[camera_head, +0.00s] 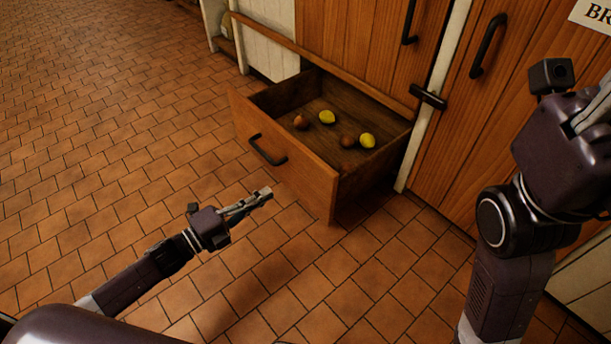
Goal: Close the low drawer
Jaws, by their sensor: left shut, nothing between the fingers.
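The low drawer (292,171) is wooden and stands pulled well out of the cabinet near the floor. Its front has a dark bar handle (267,150). My right arm rises at the right edge. Its gripper (596,112) is partly cut off by the picture's edge, so its fingers cannot be judged.
Tall wooden cabinet doors (375,40) with dark handles stand shut above and right of the drawer. A dark latch (428,97) sticks out between them. The brown tiled floor (120,120) is clear to the left and in front.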

